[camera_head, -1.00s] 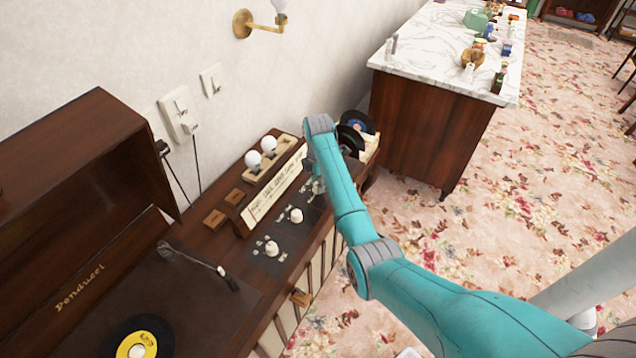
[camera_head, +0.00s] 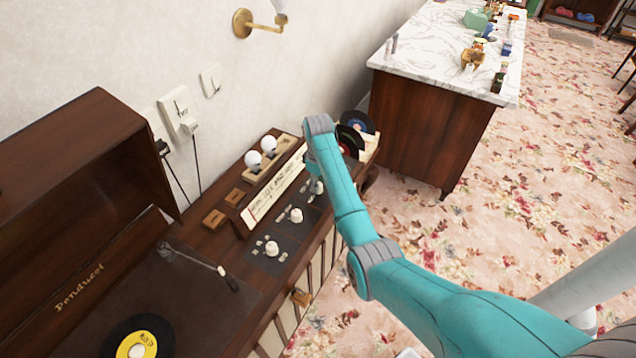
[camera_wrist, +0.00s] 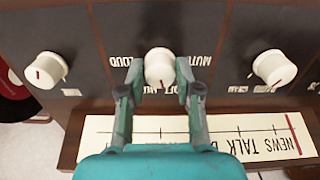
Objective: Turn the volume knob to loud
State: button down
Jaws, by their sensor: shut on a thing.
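The volume knob (camera_wrist: 158,62) is white and round and sits in the middle of the wrist view on a dark panel. "LOUD" is printed to its left and "MUTE" to its right, upside down. A label below it is partly hidden by my gripper. A small mark shows low on the knob. My gripper (camera_wrist: 160,73) is shut on the knob, with one finger on each side. In the head view my arm hides most of the gripper, and a white knob (camera_head: 318,188) shows beside the arm.
Other white knobs flank it, one left (camera_wrist: 46,70) and one right (camera_wrist: 273,68). The tuning dial (camera_wrist: 240,135) lies close beside the panel. Two white bulbs (camera_head: 268,144) stand behind the dial. Records (camera_head: 357,122) sit at the console's far end.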

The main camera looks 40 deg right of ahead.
jog(key=m, duration=0.5)
jog(key=shift+m, duration=0.4)
jog(key=m, duration=1)
jog(key=shift+a+m, duration=0.1)
jog(key=shift+m, duration=2.4)
jog(key=c, duration=0.8)
grip_release()
jog(key=shift+r, duration=0.1)
jog(key=shift+r, duration=3.6)
